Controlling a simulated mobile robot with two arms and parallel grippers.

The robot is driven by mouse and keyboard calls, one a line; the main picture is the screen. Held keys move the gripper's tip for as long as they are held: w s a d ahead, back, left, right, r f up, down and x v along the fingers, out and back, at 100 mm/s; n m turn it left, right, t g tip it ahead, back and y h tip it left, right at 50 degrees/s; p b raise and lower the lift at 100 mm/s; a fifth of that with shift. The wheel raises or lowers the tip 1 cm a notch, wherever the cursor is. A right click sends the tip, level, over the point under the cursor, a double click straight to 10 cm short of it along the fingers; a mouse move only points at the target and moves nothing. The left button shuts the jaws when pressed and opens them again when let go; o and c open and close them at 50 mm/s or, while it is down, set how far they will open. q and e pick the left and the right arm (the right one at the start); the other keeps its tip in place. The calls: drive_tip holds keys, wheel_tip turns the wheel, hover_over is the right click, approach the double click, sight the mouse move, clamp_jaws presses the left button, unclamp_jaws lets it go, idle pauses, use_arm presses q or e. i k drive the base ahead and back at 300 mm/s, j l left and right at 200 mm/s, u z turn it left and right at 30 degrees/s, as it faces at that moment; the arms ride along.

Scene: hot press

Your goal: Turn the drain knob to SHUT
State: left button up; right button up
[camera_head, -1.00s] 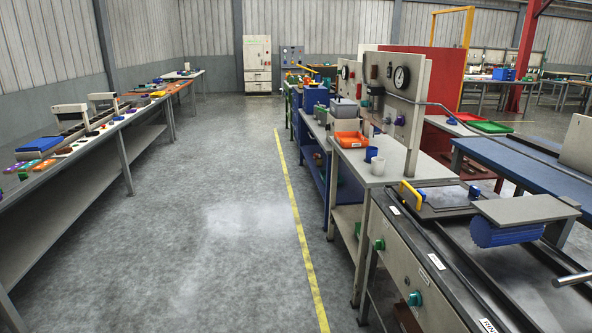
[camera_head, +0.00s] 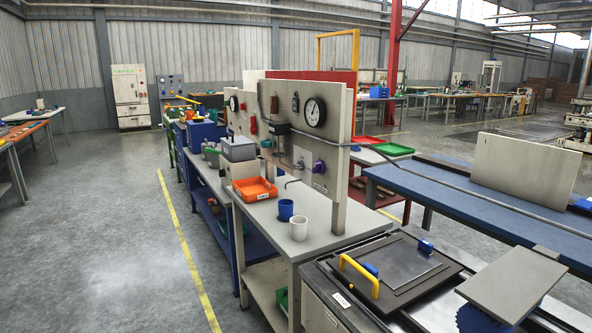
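No knob in view is readably marked as the drain knob. A purple knob (camera_head: 318,167) sits low on the upright beige panel (camera_head: 338,115). A small teal knob (camera_head: 266,143) shows farther left on that panel, too small to read. A dark-topped station (camera_head: 345,305) stands at the lower right, with small white labels along its edge that I cannot read. Its front face is mostly cut off by the bottom of the picture. Neither of my grippers is in view.
A grey bench (camera_head: 335,218) carries an orange tray (camera_head: 255,188), a blue cup (camera_head: 286,210) and a white cup (camera_head: 298,229). A yellow handle (camera_head: 359,275) stands on the station's lid. A blue-topped table (camera_head: 470,205) is at the right. The floor at left is clear beside a yellow line (camera_head: 185,240).

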sight(300, 165)
drive_tip(key=i+j+z, duration=0.45)
drive_tip(key=i+j, duration=0.5)
